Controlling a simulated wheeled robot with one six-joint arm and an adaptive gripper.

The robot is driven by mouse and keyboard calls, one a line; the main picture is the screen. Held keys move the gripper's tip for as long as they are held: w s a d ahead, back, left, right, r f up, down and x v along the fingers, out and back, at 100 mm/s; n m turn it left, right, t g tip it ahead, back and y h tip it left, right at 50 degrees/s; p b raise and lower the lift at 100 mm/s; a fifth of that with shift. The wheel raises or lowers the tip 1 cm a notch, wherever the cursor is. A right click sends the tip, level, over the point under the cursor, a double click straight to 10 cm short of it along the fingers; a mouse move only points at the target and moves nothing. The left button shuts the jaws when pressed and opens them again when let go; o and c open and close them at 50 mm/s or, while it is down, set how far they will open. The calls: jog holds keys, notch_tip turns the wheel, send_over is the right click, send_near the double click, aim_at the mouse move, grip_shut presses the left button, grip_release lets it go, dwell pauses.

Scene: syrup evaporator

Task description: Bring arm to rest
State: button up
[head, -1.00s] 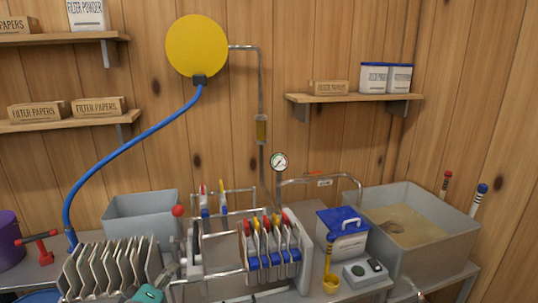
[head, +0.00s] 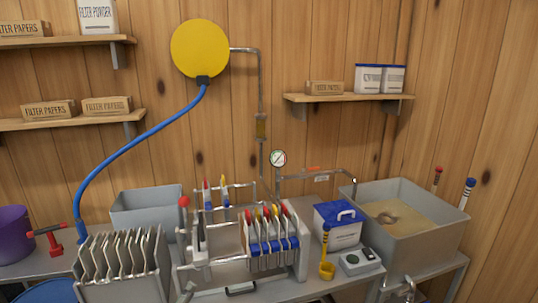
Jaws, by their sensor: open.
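My gripper does not show in the head view now, so its jaws and anything near them are out of sight. A filter press (head: 300,250) with several upright plates with red, yellow and blue tabs stands in the middle of the bench. A grey rack (head: 150,285) with several pale upright plates stands at the lower left. A blue-teal rounded shape (head: 45,291) is cut off by the bottom left edge; I cannot tell what it is.
A grey basin (head: 447,236) is on the right, beside a blue-lidded tub (head: 338,232) and a yellow scoop (head: 327,270). A grey bin (head: 147,208) stands behind the rack. A blue hose (head: 130,147) runs up to a yellow disc (head: 200,48). Wall shelves hold boxes.

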jog(key=s+d+f+y, duration=0.1)
jog(key=s+d+f, duration=0.1)
jog(key=d+f, duration=0.65)
jog(key=s+d+f+m+g+y, duration=0.2)
jog(key=s+d+f, duration=1.1)
jog(key=s+d, duration=0.45)
jog(key=s+d+r+m, duration=0.15)
jog(key=s+d, duration=0.25)
jog(key=s, duration=0.4)
jog(key=s+d+r+m, duration=0.1)
jog(key=s+d+m, duration=0.1)
jog(key=s+d, duration=0.4)
jog(key=s+d+r+m+t+h, duration=0.1)
jog(key=s+r+m, duration=0.4)
jog(key=s+r, duration=0.5)
jog(key=s+d+h, duration=0.1)
jog(key=s+d, duration=0.1)
jog(key=s, duration=0.1)
jog(key=shift+s+r+m+t, duration=0.15)
jog(key=shift+s+m+t, duration=0.15)
jog(key=shift+s+m, duration=0.05)
